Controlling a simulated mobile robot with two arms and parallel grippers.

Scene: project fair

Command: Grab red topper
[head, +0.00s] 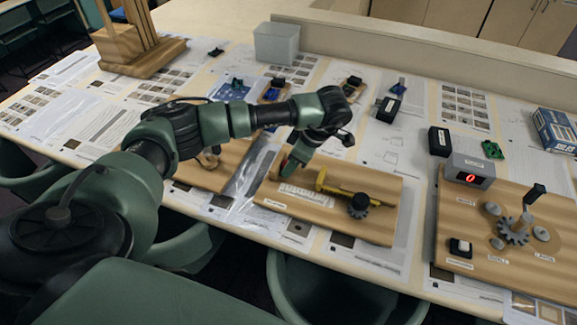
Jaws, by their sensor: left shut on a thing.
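My left arm reaches over the table from the left. My left gripper (286,169) points down at the left end of a wooden board (325,221) and is shut on a small red piece, the red topper (283,161). Only a sliver of the red topper shows beside the fingers; the rest is hidden. I cannot tell whether it is clear of the board. My right gripper is not in view.
A board with gears (470,210) and a box with a red digit display (469,170) stand at the right. A grey bin (277,43) and a wooden stand (140,57) are at the back. Papers and small black boxes cover the table. Green chairs stand along the front edge.

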